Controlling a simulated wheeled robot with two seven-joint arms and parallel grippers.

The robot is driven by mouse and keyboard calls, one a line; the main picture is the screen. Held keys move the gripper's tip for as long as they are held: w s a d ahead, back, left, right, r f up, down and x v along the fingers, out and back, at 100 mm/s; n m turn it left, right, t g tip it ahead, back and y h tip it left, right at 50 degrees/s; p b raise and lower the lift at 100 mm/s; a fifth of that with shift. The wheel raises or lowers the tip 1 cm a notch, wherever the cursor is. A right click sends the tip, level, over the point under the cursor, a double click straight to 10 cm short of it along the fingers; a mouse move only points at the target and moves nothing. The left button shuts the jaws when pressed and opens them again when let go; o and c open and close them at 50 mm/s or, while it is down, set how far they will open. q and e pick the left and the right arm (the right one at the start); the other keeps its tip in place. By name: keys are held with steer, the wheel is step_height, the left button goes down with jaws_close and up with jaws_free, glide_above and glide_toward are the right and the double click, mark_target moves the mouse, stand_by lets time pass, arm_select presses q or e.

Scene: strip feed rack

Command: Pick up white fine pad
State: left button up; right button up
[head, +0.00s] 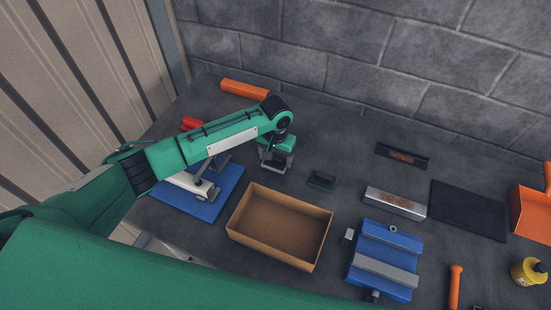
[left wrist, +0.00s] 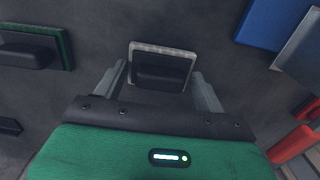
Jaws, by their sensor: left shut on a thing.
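The white fine pad (left wrist: 134,62), a small block with a pale rim and a dark grip on top, shows in the left wrist view between my fingers. My left gripper (left wrist: 158,84) is shut on its dark grip. In the head view my left gripper (head: 275,163) points down low over the bench, behind the cardboard tray. The pad is mostly hidden there by the fingers, and I cannot tell whether it touches the bench. My right gripper is not in view.
A green-edged pad (head: 321,181) lies just right of my left gripper. The open cardboard tray (head: 238,225) is in front. A blue mat (head: 228,178) lies left, a blue vise (head: 385,236) and metal block (head: 395,203) right. An orange bar (head: 245,90) lies at the back.

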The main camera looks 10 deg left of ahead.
mark_target(276, 156)
arm_select(q)
step_height(276, 156, up, 20)
steer(key=b, duration=0.3)
steer(key=shift+f+b, duration=0.25)
steer(key=shift+b, duration=0.05)
